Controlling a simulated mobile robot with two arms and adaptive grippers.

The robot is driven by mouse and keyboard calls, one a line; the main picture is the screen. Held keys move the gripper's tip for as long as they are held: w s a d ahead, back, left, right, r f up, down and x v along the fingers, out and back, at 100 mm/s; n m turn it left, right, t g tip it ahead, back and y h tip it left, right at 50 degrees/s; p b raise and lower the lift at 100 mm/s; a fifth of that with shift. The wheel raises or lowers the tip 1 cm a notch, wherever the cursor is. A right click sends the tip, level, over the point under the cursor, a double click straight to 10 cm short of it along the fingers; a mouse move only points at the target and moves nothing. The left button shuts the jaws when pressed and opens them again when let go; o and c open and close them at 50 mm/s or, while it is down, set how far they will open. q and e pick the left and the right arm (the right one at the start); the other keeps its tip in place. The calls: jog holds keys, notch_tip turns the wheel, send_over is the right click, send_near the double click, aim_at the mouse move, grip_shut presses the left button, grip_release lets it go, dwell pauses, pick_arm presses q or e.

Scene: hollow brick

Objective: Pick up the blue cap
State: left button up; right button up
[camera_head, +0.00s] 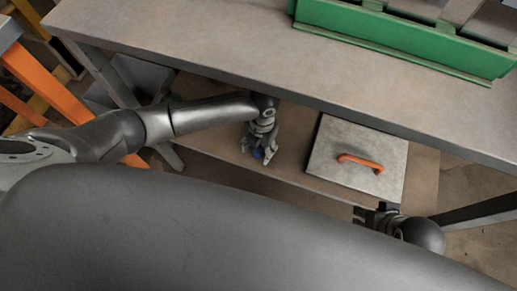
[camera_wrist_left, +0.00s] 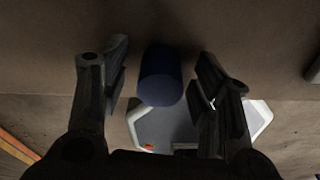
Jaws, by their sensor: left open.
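The blue cap (camera_wrist_left: 160,77) shows in the left wrist view as a dark blue cylinder between the two fingers of my left gripper (camera_wrist_left: 163,82). There are visible gaps on both sides of it, so the fingers are open around it and not closed on it. In the head view, my left gripper (camera_head: 258,150) reaches down over the lower shelf, and the blue cap (camera_head: 258,153) shows as a small blue patch between its fingers. Part of my right arm shows at the lower right, with dark pieces at its end, and its finger state is unclear.
The lower shelf (camera_head: 215,150) lies under the workbench (camera_head: 200,40), whose front edge is close above my left wrist. A grey lid or panel with an orange handle (camera_head: 360,162) lies to the right on the shelf. A green crate (camera_head: 400,35) stands on the bench top.

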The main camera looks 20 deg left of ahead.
pick_arm(q)
jog(key=shift+c, duration=0.4)
jog(key=c, duration=0.7)
jog(key=shift+r, duration=0.15)
